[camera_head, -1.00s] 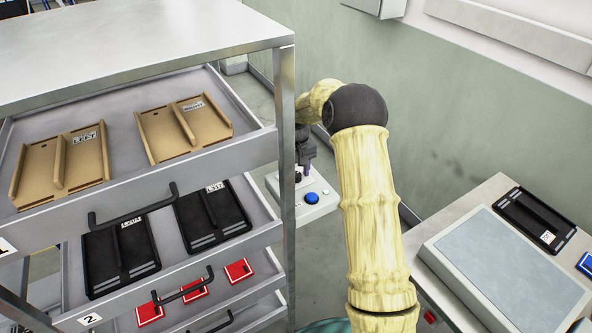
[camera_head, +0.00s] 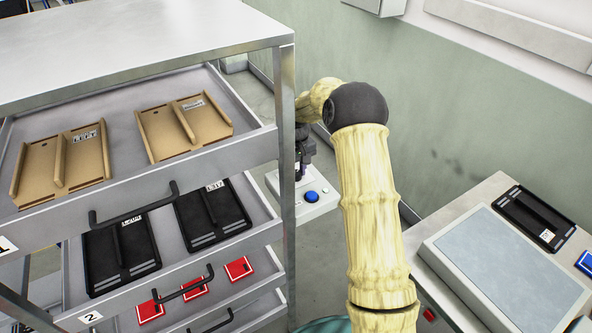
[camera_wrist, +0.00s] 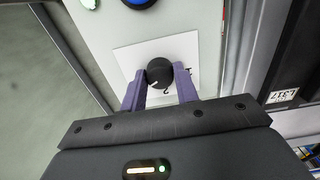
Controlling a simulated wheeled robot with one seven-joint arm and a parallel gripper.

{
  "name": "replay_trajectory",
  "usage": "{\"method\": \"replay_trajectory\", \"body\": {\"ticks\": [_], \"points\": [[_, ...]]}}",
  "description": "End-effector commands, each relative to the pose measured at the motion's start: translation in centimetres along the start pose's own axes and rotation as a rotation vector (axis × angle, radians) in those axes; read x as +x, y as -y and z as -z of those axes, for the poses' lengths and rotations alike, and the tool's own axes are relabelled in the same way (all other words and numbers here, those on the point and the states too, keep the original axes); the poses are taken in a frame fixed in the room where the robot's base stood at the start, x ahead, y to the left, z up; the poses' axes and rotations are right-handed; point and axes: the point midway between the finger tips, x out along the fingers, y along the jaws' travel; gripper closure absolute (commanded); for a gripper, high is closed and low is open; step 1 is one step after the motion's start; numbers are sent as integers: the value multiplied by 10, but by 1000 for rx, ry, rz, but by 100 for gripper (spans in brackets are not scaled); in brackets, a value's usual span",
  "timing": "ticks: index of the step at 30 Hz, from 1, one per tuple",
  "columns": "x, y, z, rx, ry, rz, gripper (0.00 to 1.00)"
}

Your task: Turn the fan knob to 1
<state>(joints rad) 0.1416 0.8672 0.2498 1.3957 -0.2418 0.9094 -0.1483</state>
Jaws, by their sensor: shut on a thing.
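The fan knob (camera_wrist: 159,72) is a round black knob with a white pointer mark, in the middle of a white label plate (camera_wrist: 135,60) on a light grey panel. A printed 2 shows below the knob and part of another mark to its right; the rest of the scale is hidden. My gripper (camera_wrist: 160,83) has purple fingers, one on each side of the knob, shut on it. In the head view my gripper (camera_head: 302,165) is down at the control box (camera_head: 318,210), and the knob is hidden there.
A blue button (camera_head: 311,197) sits on the box near my gripper. A drawer cabinet (camera_head: 287,120) with open drawers of brown and black trays stands close on the left. A bench (camera_head: 430,245) with a grey panel stands on the right.

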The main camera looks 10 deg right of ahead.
Motion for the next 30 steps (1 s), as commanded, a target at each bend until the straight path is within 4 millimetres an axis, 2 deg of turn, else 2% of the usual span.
{"method": "replay_trajectory", "body": {"ticks": [8, 30], "points": [[-2, 0, 0, -191, -2, 0, 93], [-2, 0, 1, -888, -3, -1, 93]]}}
